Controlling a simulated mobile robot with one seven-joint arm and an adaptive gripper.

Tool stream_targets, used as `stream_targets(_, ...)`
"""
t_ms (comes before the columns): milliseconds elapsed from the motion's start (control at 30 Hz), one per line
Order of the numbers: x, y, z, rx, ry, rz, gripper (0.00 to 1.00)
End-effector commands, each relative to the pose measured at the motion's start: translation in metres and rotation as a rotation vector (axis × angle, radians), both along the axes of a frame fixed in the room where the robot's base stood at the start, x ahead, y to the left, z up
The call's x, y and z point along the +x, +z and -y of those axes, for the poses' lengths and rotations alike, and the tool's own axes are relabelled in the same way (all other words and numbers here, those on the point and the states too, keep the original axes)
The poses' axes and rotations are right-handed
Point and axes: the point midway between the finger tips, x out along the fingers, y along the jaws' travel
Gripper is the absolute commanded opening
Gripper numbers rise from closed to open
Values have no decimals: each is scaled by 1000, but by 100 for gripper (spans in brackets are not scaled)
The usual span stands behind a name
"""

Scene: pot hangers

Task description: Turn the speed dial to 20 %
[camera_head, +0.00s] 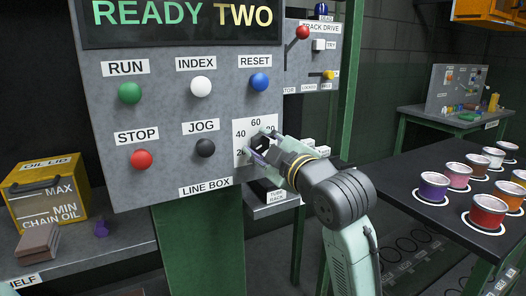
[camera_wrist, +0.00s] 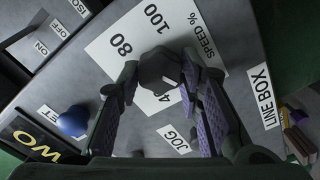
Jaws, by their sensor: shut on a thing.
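The speed dial is a black knob (camera_wrist: 158,66) on a white scale plate (camera_head: 241,130) at the lower right of the grey line box. My gripper (camera_head: 264,146) reaches it from the right in the head view. In the wrist view its two fingers (camera_wrist: 161,76) stand on either side of the knob and are shut on it. The scale shows 40, 60 and part of 80 in the head view, and 80 and 100 in the wrist view.
The RUN (camera_head: 129,93), INDEX (camera_head: 201,87), RESET (camera_head: 260,82), STOP (camera_head: 141,159) and JOG (camera_head: 205,148) buttons share the panel. A track drive box (camera_head: 312,60) stands behind at right. Paint pots stand on a dark table (camera_head: 400,170) at right.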

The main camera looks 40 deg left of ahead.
Motion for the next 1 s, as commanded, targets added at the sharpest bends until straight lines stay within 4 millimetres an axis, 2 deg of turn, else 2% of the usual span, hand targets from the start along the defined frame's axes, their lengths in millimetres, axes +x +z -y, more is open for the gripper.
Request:
stream_targets(300,-1,0,0,-29,3,75,5)
stream_targets(733,-2,0,-1,-33,3,81,5)
stream_targets(767,-2,0,-1,-33,3,81,35)
stream_targets(1000,-1,0,0,-32,2,79,51)
